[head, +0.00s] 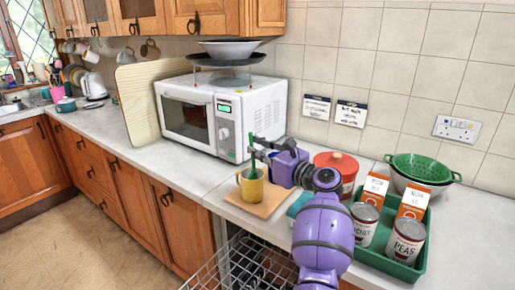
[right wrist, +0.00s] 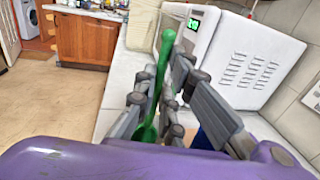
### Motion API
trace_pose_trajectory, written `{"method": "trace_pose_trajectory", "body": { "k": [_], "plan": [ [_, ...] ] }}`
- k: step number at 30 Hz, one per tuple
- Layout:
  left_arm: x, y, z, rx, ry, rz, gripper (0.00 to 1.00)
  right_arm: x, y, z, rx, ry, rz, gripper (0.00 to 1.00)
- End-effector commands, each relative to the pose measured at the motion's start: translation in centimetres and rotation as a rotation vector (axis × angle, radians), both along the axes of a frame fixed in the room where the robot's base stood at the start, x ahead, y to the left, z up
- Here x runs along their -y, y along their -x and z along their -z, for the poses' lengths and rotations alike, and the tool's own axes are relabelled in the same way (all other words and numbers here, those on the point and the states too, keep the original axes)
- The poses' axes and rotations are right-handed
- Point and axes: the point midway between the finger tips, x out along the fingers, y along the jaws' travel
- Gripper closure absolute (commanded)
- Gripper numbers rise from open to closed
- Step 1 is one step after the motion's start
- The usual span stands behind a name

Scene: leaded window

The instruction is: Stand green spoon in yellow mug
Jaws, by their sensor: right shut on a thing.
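A yellow mug (head: 254,191) stands upright on a small wooden board (head: 272,205) on the counter, its handle to the left. My right gripper (head: 262,148) is above the mug and shut on the green spoon (head: 252,168). The spoon is held nearly upright, and its lower part meets the mug's rim in the head view. I cannot tell whether its end touches the bottom. In the right wrist view the spoon (right wrist: 164,62) runs between the fingers, partly hidden by them; the mug is hidden there. My left gripper is not in view.
A white microwave (head: 222,114) stands behind the mug. A red-lidded canister (head: 338,165) and a green tray (head: 408,268) with cans and cartons are to the right, near a green colander (head: 420,168). A wire rack (head: 238,265) is below the counter edge.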

Motion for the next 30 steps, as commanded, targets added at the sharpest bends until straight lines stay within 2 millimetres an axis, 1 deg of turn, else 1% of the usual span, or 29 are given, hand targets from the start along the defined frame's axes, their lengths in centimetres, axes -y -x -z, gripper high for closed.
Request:
{"method": "trace_pose_trajectory", "body": {
  "k": [8, 9, 13, 14, 24, 26, 30],
  "plan": [
    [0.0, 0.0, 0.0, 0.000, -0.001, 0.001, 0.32, 0.0, 0.0, 0.0, 0.000, 0.000, 0.000, 1.00],
    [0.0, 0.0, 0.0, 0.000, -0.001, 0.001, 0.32, 0.0, 0.0, 0.1, 0.000, 0.000, 0.000, 0.89],
    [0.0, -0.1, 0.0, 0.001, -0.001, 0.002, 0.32, 0.0, 0.0, 0.1, 0.000, 0.000, 0.000, 0.71],
    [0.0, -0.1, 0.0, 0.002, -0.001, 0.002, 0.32, 0.0, 0.0, 0.1, 0.000, 0.000, 0.000, 0.69],
    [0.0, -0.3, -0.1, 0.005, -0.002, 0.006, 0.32, 0.3, 0.2, 0.1, 0.000, 0.000, 0.001, 0.69],
    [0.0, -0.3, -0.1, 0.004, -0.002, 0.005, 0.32, 0.7, 0.6, 0.1, 0.000, 0.000, 0.003, 0.69],
    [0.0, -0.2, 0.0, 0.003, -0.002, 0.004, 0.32, 2.3, 2.3, 0.2, 0.001, 0.002, 0.005, 0.69]
  ]
}}
